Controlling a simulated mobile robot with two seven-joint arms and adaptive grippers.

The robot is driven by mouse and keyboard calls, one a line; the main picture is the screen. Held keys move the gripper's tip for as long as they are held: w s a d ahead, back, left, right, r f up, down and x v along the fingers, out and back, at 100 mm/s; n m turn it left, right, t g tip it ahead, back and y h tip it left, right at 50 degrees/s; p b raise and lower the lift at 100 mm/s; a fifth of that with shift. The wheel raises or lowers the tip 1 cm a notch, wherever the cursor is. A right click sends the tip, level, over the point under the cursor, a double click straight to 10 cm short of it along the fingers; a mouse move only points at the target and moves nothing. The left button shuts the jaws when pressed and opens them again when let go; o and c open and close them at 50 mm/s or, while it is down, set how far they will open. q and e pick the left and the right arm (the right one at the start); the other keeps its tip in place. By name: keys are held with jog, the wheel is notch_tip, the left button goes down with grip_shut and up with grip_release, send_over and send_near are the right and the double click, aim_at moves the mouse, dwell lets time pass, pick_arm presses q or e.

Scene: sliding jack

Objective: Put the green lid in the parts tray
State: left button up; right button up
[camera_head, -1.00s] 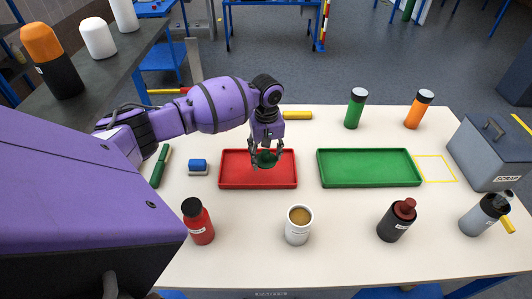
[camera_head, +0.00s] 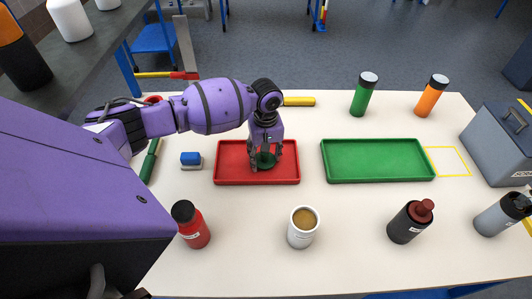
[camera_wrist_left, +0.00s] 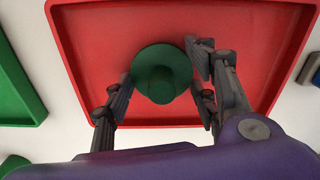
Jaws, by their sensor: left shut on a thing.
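The green lid (camera_head: 265,160), round with a raised knob, is held between the fingers of my left gripper (camera_head: 265,157). The lid also shows in the left wrist view (camera_wrist_left: 161,74), with a finger on each side of it. Gripper and lid are over the inside of the red tray (camera_head: 225,178). I cannot tell whether the lid touches the tray floor. The green tray (camera_head: 378,161) stands to the right and is empty. No label showing which is the parts tray is readable. My right gripper is not in view.
A blue-topped block (camera_head: 191,160) lies left of the red tray. Green (camera_head: 363,95) and orange (camera_head: 431,97) bottles stand behind. A grey scrap bin (camera_head: 497,145) is at right.

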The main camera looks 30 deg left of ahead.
pick_arm(q)
jog(key=shift+w+d+r, duration=0.1)
jog(key=shift+d+r, duration=0.05)
jog(key=shift+r, duration=0.05)
jog(key=shift+w+f, duration=0.15)
jog(key=shift+f, duration=0.15)
jog(key=o, duration=1)
jog(key=shift+c, duration=0.2)
jog(key=shift+o, duration=1.2)
jog(key=shift+r, duration=0.15)
jog(key=r+p, duration=0.1)
jog(key=r, duration=0.2)
jog(key=r+p, duration=0.2)
jog(key=r, duration=0.2)
jog(key=shift+w, duration=0.2)
jog(key=r, duration=0.4)
jog(key=shift+s, duration=0.25)
jog(key=shift+r, duration=0.6)
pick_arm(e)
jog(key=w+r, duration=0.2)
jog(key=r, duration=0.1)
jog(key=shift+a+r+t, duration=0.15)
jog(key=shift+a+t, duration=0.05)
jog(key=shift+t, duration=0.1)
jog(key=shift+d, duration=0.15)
